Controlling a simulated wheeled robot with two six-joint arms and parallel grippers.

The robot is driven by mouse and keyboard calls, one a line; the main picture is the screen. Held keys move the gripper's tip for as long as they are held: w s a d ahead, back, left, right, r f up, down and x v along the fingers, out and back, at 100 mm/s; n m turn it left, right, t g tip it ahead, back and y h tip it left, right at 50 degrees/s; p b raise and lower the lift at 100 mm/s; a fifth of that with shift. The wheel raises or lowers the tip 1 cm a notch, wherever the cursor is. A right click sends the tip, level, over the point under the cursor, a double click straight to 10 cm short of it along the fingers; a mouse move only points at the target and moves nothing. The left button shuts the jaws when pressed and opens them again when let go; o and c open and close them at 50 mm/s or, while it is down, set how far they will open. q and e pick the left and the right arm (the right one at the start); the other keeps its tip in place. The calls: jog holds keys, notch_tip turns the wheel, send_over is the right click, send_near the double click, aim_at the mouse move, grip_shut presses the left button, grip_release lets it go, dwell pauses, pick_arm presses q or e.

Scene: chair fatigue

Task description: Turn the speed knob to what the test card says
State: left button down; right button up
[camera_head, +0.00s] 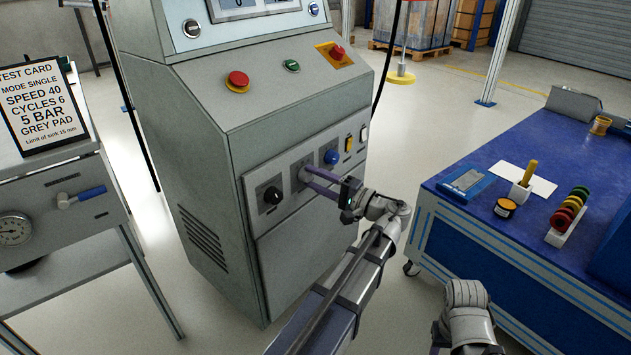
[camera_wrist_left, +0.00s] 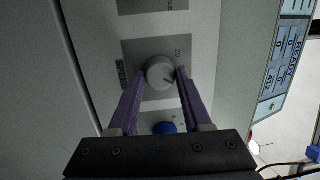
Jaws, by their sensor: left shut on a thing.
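The test card (camera_head: 38,108) stands at the left in the head view and reads mode single, speed 40, cycles 6, 5 bar, grey pad. The grey speed knob (camera_wrist_left: 158,72) sits on a dark plate on the machine's front panel. A dark mark on its face points to the lower right in the wrist view. A number 20 shows beside it; the other scale marks are too small to read. My left gripper (camera_head: 308,176) is shut on this knob, one purple finger on each side. In the head view the fingers mostly hide it. My right gripper is out of view.
Red buttons (camera_head: 238,80) sit on the sloped top. A blue table (camera_head: 535,140) with small parts stands at the right.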

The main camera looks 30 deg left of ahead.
pick_arm(q)
jog(key=shift+m, duration=0.6)
jog(key=shift+c, duration=1.7)
grip_release()
jog(key=d+b, duration=0.1)
jog(key=d, duration=0.6)
jog(key=shift+s+d+f, duration=0.25)
jog(key=shift+d+f, duration=0.15)
